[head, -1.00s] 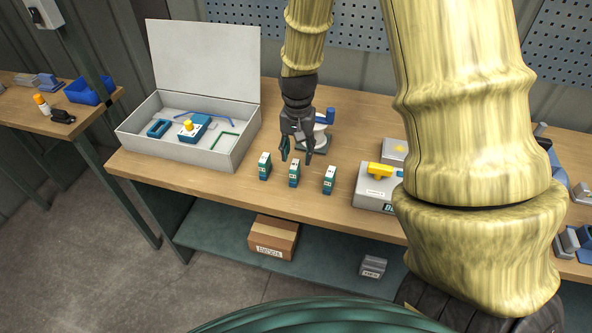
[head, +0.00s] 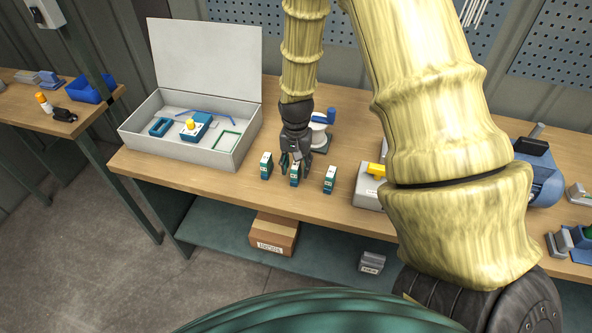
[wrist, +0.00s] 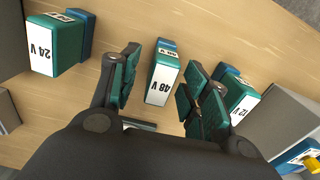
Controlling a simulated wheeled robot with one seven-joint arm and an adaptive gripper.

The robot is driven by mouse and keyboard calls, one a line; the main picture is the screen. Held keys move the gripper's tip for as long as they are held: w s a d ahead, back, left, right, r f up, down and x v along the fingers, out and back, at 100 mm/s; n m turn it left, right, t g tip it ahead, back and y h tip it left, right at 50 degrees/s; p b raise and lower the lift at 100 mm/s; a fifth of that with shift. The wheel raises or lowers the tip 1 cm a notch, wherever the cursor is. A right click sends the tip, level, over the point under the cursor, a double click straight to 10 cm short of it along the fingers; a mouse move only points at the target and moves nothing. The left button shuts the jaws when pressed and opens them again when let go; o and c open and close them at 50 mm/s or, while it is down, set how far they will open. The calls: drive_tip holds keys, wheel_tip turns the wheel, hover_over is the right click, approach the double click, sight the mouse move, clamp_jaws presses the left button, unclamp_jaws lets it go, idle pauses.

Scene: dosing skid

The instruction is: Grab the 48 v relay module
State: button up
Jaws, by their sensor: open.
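Three teal and white relay modules stand in a row near the bench's front edge. The wrist view shows their labels: the 48 V module (wrist: 163,80) in the middle, a 24 V module (wrist: 58,45) to its left and a 12 V module (wrist: 240,95) to its right. In the head view the 48 V module (head: 295,175) is the middle one, partly hidden by my gripper. My gripper (head: 293,166) is open and low over it. In the wrist view the fingers (wrist: 160,85) are on either side of the 48 V module, with visible gaps.
The two neighbouring modules (head: 266,166) (head: 330,180) stand close on either side. An open grey case (head: 185,155) holding tools lies to the left. A grey box with a yellow part (head: 369,180) is at the right.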

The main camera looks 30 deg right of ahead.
drive_tip(key=shift+f, duration=0.3)
clamp_jaws()
drive_tip(key=shift+r, duration=0.15)
